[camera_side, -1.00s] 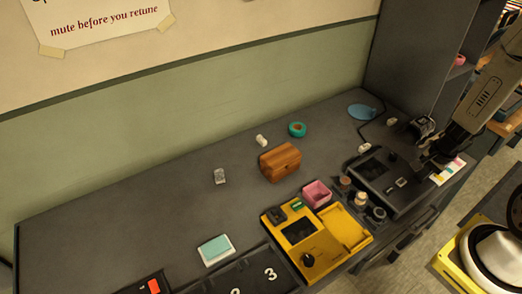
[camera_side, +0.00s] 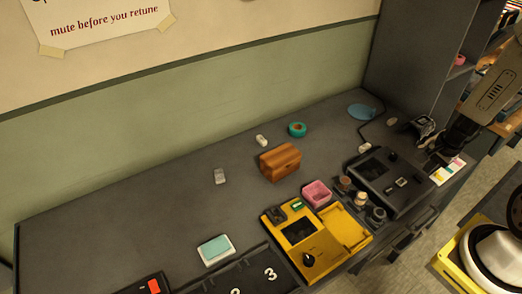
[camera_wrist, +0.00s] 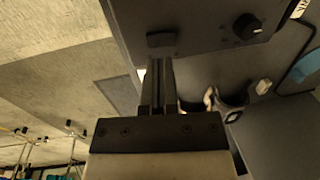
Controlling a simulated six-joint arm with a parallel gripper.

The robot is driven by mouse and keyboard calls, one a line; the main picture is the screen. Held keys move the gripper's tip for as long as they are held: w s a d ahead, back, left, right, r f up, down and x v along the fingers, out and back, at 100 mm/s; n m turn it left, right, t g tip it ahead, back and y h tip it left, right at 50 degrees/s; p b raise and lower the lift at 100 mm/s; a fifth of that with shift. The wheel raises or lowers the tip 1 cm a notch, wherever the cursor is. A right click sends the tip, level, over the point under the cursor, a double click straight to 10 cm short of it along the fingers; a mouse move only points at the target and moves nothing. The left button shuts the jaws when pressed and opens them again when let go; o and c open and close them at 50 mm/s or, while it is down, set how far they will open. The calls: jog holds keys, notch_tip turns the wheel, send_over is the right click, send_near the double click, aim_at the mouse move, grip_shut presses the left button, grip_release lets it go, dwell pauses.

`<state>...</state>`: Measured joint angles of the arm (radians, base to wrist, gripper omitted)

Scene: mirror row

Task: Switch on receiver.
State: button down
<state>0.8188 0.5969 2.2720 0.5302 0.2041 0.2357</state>
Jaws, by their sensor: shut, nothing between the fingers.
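A black device (camera_side: 390,182) with a dark window and small controls stands at the right end of the bench. A yellow device (camera_side: 300,236) with a dark window and a black knob stands left of it. I cannot tell from any label which is the receiver. My gripper (camera_side: 434,156) is beside the right back end of the black device. In the wrist view, my gripper (camera_wrist: 158,62) is shut and empty. Its tips point at a small dark rectangular part (camera_wrist: 161,39) on a dark panel with a round knob (camera_wrist: 247,25). I cannot tell whether they touch.
Pink box (camera_side: 317,193) and several small jars stand between the devices. A wooden chest (camera_side: 280,162), teal tape roll (camera_side: 297,129) and blue disc (camera_side: 362,111) are farther back. A striped card (camera_side: 449,170) lies at the right edge.

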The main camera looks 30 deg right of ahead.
aim_at(416, 174)
notch_tip(416, 174, up, 11)
jog(key=s, duration=0.1)
jog(key=shift+s, duration=0.3)
dwell(0.4)
jog(key=shift+w+f, duration=0.1)
jog(key=shift+w, duration=0.65)
jog(key=shift+f, duration=0.1)
jog(key=shift+w+f, duration=0.3)
jog(key=shift+f, duration=1.95)
jog(key=shift+w+f, duration=0.35)
jog(key=shift+f, duration=1.95)
jog(key=shift+w+f, duration=0.3)
jog(key=shift+f, duration=1.95)
